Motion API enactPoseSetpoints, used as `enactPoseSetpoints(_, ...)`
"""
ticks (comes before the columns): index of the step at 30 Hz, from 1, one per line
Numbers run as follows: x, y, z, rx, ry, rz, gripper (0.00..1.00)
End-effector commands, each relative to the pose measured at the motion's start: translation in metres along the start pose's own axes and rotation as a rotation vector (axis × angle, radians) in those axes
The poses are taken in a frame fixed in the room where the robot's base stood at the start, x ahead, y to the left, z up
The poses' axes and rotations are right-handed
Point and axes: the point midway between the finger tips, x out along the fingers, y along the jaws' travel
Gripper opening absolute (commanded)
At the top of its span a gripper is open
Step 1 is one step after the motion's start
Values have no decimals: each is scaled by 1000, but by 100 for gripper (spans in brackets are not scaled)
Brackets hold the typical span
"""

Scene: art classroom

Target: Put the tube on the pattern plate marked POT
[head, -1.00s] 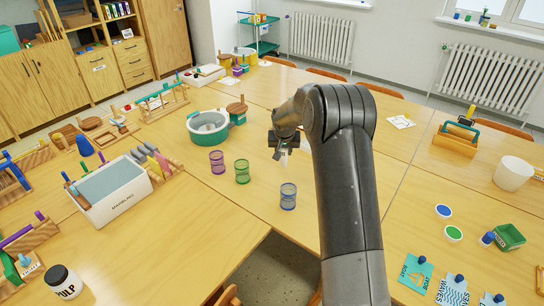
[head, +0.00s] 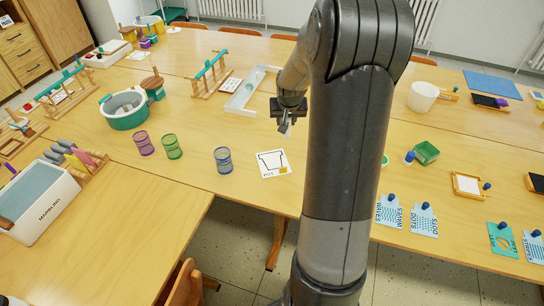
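The white pattern plate marked POT (head: 268,172) lies flat on the wooden table, with a black pot outline and a small orange-yellow patch at its lower right corner. My gripper (head: 286,127) is above the table, beyond the plate and slightly to its right in the picture. It points down and is apart from the plate. Its fingertips are small, and I cannot tell whether they are apart or hold something. I cannot make out a tube for certain. My arm hides part of the table to the right of the plate.
Purple (head: 144,143), green (head: 172,146) and blue (head: 223,160) mesh cups stand left of the plate. A white tray (head: 240,105) and a wooden rack (head: 211,75) are behind. A green box (head: 426,153) and pattern cards (head: 389,212) lie right of my arm.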

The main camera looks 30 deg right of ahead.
Motion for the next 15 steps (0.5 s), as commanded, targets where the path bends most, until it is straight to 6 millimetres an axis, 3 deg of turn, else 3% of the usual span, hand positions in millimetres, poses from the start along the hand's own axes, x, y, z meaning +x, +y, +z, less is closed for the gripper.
enactPoseSetpoints(1,-6,16,11,22,1,10,8)
enactPoseSetpoints(6,-16,50,40,65,1,33,8)
enactPoseSetpoints(11,-20,60,53,82,0,42,8)
enactPoseSetpoints(15,-12,51,53,80,-1,42,8)
